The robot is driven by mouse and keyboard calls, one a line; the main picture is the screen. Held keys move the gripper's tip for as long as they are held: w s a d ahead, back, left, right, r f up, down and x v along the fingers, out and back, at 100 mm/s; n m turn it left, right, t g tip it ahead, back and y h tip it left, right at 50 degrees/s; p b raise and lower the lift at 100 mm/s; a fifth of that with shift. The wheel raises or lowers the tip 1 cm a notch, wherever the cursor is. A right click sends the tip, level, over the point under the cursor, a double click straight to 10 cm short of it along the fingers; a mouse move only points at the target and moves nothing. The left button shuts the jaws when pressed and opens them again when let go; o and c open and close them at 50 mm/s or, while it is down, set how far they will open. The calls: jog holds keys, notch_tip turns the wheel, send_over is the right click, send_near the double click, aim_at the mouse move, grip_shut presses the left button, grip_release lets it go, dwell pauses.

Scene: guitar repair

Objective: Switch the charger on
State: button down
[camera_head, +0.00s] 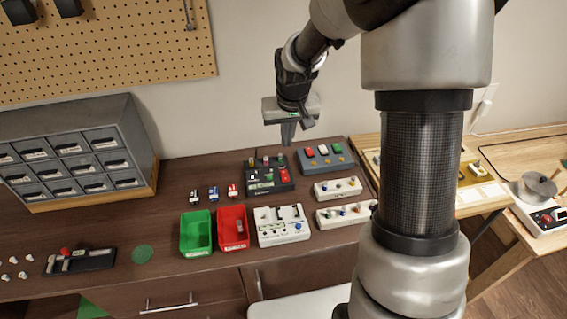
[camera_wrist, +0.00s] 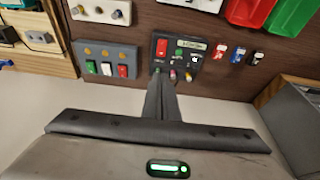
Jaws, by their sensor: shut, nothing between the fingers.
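A black device box (camera_head: 285,185) with a red switch, a green display and several small knobs sits near the back of the brown bench. It may be the charger, but its label is too small to read. In the wrist view this black box (camera_wrist: 196,50) lies just past my fingertips, its red switch (camera_wrist: 161,47) on the left. My gripper (camera_head: 288,141) is shut and empty, pointing down above and behind the box. In the wrist view my gripper (camera_wrist: 160,82) overlaps the box's near edge; whether it touches cannot be told.
A grey box (camera_head: 338,162) with white, green and red switches stands to the right. A white device (camera_head: 270,239), red bin (camera_head: 232,240) and green bin (camera_head: 196,246) lie in front. A drawer cabinet (camera_head: 130,125) stands left. Small coloured parts (camera_head: 213,193) lie between.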

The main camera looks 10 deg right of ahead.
send_near(285, 176)
jog(key=w+f, duration=0.3)
jog(key=f, duration=0.2)
jog(key=shift+w+p, duration=0.35)
jog(key=shift+p, duration=0.05)
jog(key=shift+f, duration=0.4)
jog(key=shift+w+f+b, duration=0.1)
jog(key=shift+f+b, duration=0.15)
jog(key=shift+b, duration=0.25)
jog(key=shift+s, duration=0.25)
jog(key=shift+s, duration=0.75)
